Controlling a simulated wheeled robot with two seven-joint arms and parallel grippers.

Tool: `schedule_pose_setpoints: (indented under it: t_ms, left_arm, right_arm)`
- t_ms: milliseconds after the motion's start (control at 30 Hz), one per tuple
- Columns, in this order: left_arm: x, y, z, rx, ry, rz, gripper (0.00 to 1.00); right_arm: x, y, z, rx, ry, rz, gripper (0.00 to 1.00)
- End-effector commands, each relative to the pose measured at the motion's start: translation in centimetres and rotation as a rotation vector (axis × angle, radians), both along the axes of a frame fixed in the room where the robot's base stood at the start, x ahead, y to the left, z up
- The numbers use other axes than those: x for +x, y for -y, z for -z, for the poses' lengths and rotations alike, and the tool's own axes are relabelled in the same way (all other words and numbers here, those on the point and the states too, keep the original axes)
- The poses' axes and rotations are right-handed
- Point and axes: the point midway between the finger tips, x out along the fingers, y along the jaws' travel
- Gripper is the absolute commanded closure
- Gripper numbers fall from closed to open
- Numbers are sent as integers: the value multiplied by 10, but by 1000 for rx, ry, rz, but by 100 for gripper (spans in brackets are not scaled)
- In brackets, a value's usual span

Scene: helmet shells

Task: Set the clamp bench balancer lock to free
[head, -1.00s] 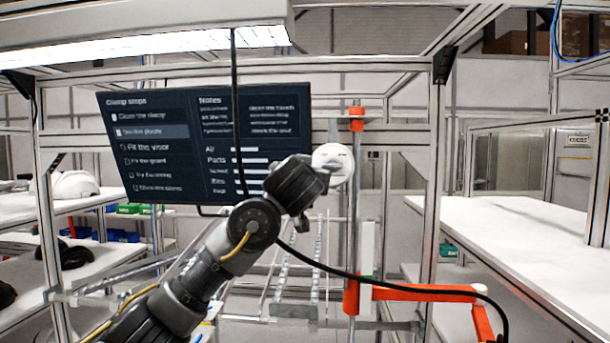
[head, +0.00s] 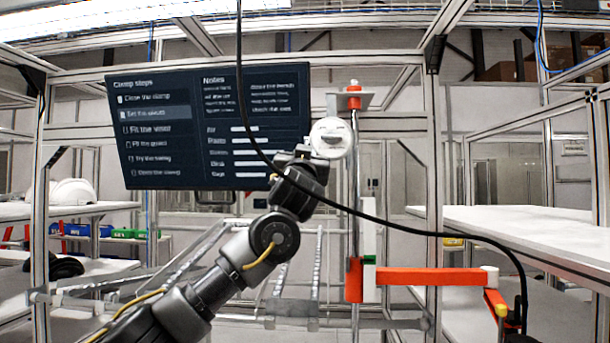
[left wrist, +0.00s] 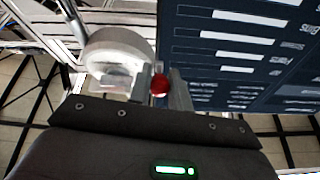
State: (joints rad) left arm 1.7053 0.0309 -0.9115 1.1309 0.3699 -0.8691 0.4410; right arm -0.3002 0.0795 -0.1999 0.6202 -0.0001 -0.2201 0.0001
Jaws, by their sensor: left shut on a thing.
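The balancer is a round white housing (head: 330,138) high on the frame, just right of the screen. It also shows in the left wrist view (left wrist: 118,52), left of my fingers. A small red knob (left wrist: 160,84) sits beside the housing. My left gripper (left wrist: 161,88) is shut on this red knob, with one grey finger on each side. In the head view my left gripper (head: 306,154) reaches up to the housing's lower left, and its fingertips and the knob cannot be made out. The lock's marking cannot be read. My right gripper is not in view.
A dark screen (head: 190,130) hangs close to my left gripper. A vertical pole (head: 355,210) with an orange collar (head: 353,97) and orange arm (head: 425,277) stands at the right. A black cable (head: 400,225) crosses in front. White shelves (head: 540,225) are at the right.

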Motion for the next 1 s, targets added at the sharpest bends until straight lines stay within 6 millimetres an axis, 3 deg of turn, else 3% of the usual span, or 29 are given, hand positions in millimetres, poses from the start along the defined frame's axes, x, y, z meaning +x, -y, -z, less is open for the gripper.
schedule_pose_setpoints:
  t_ms: [33,200,867,900,1000]
  left_arm:
    - [2,1,9,1,22,0,100]
    - [6,1,10,1,98,0,100]
    - [9,1,10,1,160,1,100]
    - [9,1,10,1,159,1,78]
    - [9,1,10,1,160,1,65]
  right_arm:
    - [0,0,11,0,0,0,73]
    - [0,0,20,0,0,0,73]
    - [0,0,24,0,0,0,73]
    - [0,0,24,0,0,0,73]
    - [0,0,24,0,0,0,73]
